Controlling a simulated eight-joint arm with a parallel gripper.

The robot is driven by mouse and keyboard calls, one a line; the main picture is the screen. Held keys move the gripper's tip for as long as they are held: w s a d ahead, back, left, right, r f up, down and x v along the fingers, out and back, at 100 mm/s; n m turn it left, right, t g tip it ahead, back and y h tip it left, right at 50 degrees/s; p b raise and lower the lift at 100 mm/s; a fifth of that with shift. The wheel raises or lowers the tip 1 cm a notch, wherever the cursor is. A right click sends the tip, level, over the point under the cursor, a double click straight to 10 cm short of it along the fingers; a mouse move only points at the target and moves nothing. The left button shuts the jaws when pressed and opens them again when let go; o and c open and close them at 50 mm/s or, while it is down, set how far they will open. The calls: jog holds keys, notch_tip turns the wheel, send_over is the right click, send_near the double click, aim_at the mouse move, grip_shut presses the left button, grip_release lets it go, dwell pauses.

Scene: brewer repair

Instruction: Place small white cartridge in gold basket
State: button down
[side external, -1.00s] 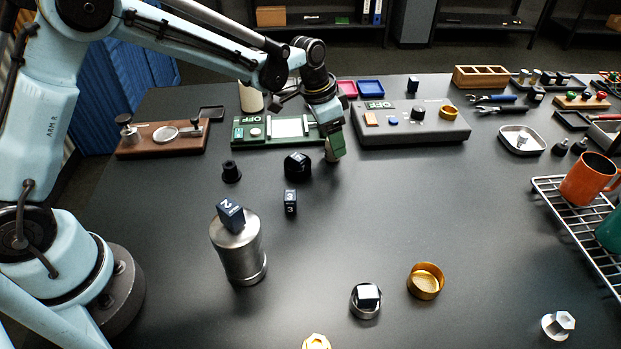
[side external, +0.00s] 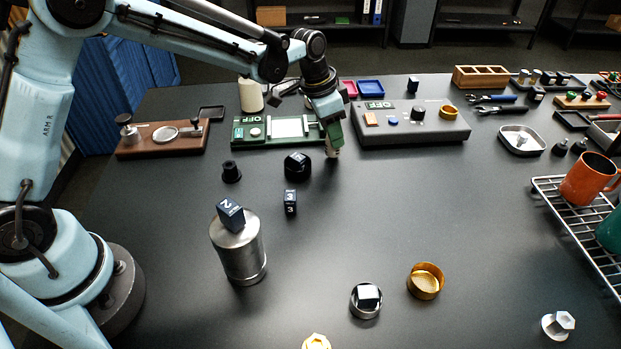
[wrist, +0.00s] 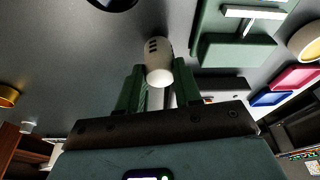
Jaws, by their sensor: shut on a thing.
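The small white cartridge (wrist: 158,62) is pale with black marks. My gripper (wrist: 158,85) is shut on it, with one green finger on each side, in the wrist view. In the side external view my gripper (side external: 333,138) points down in front of the green board, and the cartridge (side external: 333,153) shows as a small pale end below the fingers. The gold basket (side external: 426,282) is a round, open gold cup on the table at the lower right, well apart from my gripper. It looks empty.
A steel cylinder (side external: 239,255) with a dark numbered cube (side external: 230,213) on top stands at centre left. A dark-topped metal piece (side external: 366,300) is left of the basket. A wire rack (side external: 580,235) with mugs is at right. The middle of the table is mostly clear.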

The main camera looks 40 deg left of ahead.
notch_tip(320, 180, up, 3)
jog(key=s+d+r, duration=0.7)
jog(key=s+d, duration=0.1)
jog(key=d, duration=0.1)
jog(key=s+d+m, duration=0.4)
jog(key=s+d, duration=1.5)
jog(key=d, duration=0.4)
send_over(421, 284)
notch_tip(421, 284, down, 7)
jog(key=shift+f+g+h, duration=0.4)
jog(key=shift+f, duration=1.4)
jog(key=shift+f, duration=0.15)
jog(key=c, duration=0.8)
grip_release()
